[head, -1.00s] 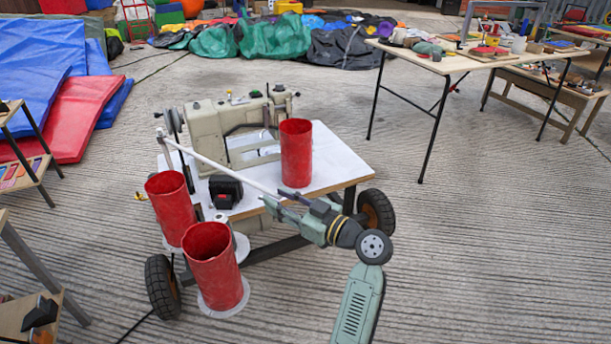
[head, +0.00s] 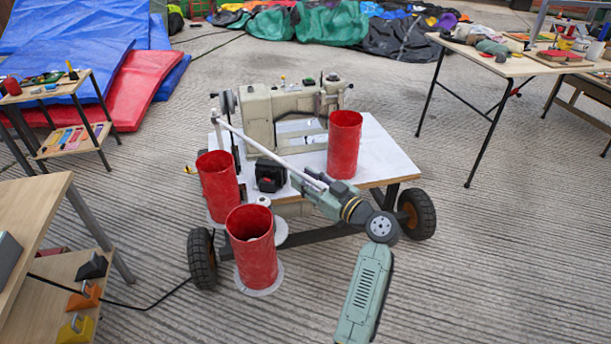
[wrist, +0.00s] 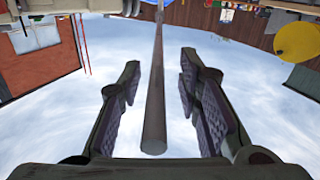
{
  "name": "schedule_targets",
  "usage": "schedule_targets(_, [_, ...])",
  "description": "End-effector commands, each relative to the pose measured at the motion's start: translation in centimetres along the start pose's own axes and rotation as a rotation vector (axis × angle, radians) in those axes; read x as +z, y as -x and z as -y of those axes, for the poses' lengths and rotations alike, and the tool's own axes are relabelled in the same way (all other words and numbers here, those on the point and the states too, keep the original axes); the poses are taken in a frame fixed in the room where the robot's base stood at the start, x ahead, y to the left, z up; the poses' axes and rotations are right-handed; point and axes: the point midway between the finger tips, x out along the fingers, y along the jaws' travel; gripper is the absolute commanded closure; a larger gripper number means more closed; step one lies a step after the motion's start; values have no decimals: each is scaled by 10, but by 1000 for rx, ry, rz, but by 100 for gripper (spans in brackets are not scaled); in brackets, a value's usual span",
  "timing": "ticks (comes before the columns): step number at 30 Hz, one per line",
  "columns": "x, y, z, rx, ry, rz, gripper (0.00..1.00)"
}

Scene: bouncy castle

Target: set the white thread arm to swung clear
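The white thread arm (head: 255,146) is a thin pale rod on the sewing machine cart. It runs from a pivot post left of the sewing machine (head: 285,112) across the white table top, out toward the front right. My gripper (head: 308,180) is at the rod's near end, just in front of the right red cylinder. In the wrist view, the rod (wrist: 155,90) lies lengthwise between my two open fingers (wrist: 158,105). A gap shows on each side, so the fingers do not appear to touch it.
Red cylinders stand close by: one on the table top (head: 344,146), two at the cart's front left (head: 218,187) (head: 251,246). A black box (head: 270,176) sits below the rod. A wooden bench (head: 30,235) is at left, and another table (head: 470,65) at right. Concrete floor right of the cart is clear.

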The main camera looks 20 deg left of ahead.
Motion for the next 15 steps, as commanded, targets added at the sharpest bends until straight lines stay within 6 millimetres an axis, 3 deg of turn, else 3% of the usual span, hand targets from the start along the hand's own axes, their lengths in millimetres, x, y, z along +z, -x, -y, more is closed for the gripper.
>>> schedule_targets(10, [0, -4, 0, 1, 0, 0, 69])
schedule_targets(15, [0, -4, 0, 1, 0, 0, 80])
